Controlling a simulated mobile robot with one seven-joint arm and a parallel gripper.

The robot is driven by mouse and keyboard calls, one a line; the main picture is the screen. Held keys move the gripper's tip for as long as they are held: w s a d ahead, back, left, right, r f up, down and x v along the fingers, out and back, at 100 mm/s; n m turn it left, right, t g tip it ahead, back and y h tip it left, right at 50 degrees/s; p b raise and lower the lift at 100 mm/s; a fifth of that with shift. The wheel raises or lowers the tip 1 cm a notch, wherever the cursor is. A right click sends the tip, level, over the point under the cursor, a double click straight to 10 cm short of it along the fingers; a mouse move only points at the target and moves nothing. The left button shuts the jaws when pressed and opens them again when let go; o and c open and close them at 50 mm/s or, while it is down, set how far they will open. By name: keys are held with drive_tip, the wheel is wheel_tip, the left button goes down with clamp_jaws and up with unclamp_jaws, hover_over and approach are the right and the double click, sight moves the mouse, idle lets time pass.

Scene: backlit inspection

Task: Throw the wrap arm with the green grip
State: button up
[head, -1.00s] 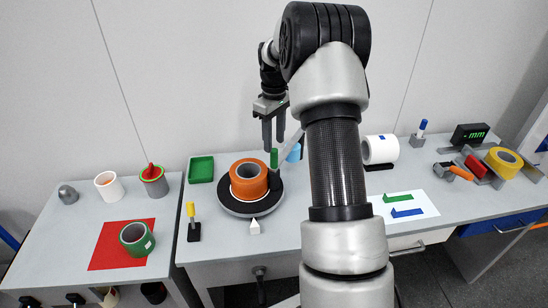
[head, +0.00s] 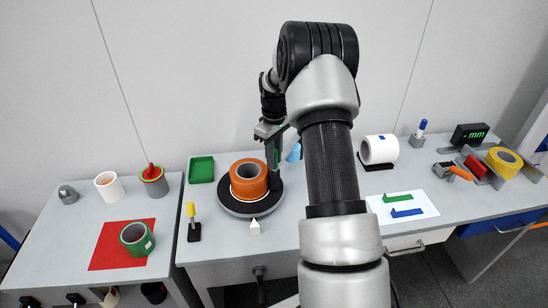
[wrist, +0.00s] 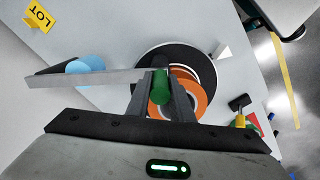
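The wrap arm is a flat grey bar (wrist: 95,77) with an upright green grip (wrist: 160,88), seen in the wrist view beside the black turntable (head: 233,208). An orange roll (head: 248,182) stands on the turntable, and it also shows in the wrist view (wrist: 192,98). My gripper (head: 273,160) is down at the grip, at the right of the roll. In the wrist view its two fingers (wrist: 161,92) stand on either side of the green grip. I cannot tell whether they press on it. In the head view my gripper hides most of the wrap arm.
A light-blue object (head: 294,152) stands just behind the wrap arm. A green tray (head: 201,169) lies left of the turntable. A yellow-handled tool (head: 192,221) and a white pointed block (head: 254,227) are in front.

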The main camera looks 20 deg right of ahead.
drive_tip(key=shift+s+d, duration=1.15)
drive_tip(key=shift+s, duration=0.05)
clamp_jaws()
drive_tip(key=o, duration=0.9)
unclamp_jaws()
drive_tip(key=shift+r, duration=0.1)
wheel_tip(320, 180, up, 17)
drive_tip(key=shift+r, duration=0.15)
